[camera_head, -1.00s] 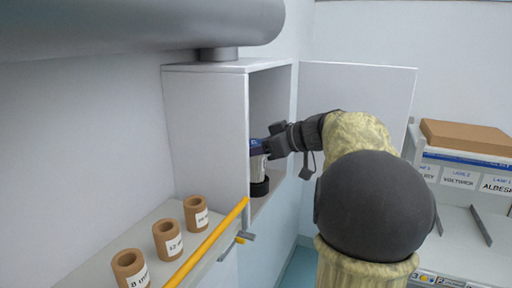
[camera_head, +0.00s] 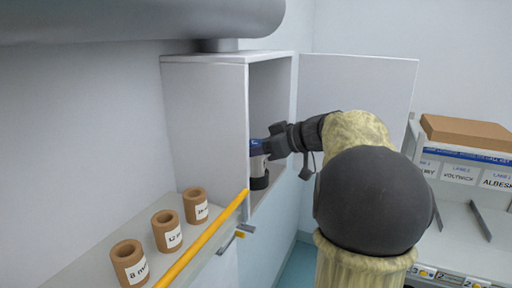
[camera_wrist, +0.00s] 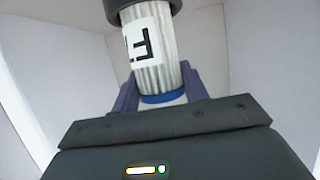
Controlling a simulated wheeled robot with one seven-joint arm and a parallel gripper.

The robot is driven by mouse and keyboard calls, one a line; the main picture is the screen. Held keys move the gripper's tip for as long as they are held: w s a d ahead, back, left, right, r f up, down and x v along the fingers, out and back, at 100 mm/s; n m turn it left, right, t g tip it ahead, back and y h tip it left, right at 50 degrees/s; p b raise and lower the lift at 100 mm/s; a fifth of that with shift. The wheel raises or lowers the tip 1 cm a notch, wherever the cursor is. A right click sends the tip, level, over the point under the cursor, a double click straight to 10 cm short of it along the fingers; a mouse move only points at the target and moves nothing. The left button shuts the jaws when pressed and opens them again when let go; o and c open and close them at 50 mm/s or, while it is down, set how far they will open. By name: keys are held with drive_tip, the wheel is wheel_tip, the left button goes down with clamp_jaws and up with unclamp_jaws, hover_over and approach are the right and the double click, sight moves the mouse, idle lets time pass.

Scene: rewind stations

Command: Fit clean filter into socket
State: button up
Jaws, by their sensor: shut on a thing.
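The clean filter (camera_wrist: 150,62) is a pale pleated cylinder with a white label bearing black characters, and a blue ring at its near end. In the wrist view a dark round part caps its far end. My gripper (camera_wrist: 160,92) is shut on the filter with blue-purple fingers on both sides. In the head view my gripper (camera_head: 262,147) reaches into the open wall cabinet (camera_head: 205,125), with the filter (camera_head: 257,166) hanging below it. A black part (camera_head: 260,182) is at the filter's lower end; I cannot tell whether this is its cap or the socket.
The cabinet door (camera_head: 358,90) stands open to the right. Several brown cores (camera_head: 167,230) stand on a shelf behind a yellow rail (camera_head: 205,243). A labelled rack with a brown box (camera_head: 465,133) is at the right. The cabinet's side walls are close around my gripper.

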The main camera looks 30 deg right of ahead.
drive_tip(key=shift+f, duration=0.4)
drive_tip(key=o, duration=1.1)
drive_tip(key=b+v, duration=0.5)
drive_tip(key=v, duration=1.2)
drive_tip(key=shift+s+d, duration=0.15)
drive_tip(key=shift+d, duration=0.05)
drive_tip(key=shift+r, duration=0.1)
